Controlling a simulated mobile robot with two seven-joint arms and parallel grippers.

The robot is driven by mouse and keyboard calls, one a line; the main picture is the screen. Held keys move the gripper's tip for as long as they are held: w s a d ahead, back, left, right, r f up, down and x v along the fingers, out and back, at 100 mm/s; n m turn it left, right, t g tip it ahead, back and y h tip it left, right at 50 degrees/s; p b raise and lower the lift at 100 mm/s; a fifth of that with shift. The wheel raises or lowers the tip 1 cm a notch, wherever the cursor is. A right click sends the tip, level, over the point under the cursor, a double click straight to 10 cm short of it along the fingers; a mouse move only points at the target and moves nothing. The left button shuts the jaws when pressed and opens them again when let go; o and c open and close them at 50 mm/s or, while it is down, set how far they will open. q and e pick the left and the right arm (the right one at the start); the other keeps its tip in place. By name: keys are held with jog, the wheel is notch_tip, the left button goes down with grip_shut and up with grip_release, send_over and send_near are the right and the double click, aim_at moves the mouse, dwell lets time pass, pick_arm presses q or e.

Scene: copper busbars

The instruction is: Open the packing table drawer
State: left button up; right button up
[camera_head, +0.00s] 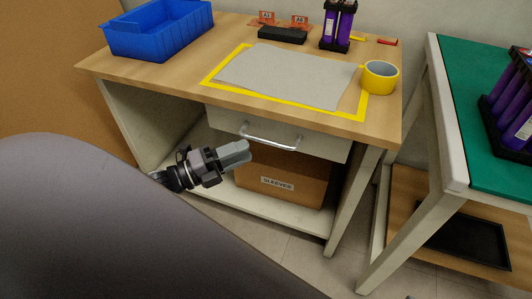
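The packing table (120,67) has a wood top and a pale frame. Its drawer (315,146) has a pale front under the tabletop's front edge and looks closed. A silver bar handle (270,140) runs across the drawer front. My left gripper (248,150) is in front of the table, just below the left end of the handle in the picture. Its grey fingers point right, and no object shows between them. Whether they are apart or touching the handle is unclear. My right gripper is not in view.
A cardboard box (312,170) labelled SLEEVES stands on the shelf under the drawer. On the tabletop are a blue bin (160,45), a grey sheet (285,75), a yellow tape roll (380,76) and purple cells (338,25). A green-topped table (462,95) stands at right.

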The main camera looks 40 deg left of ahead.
aim_at(266, 142)
pick_arm(q)
jog(key=shift+b+x, duration=0.8)
jog(key=shift+x, duration=2.8)
jog(key=shift+a, duration=0.1)
grip_shut()
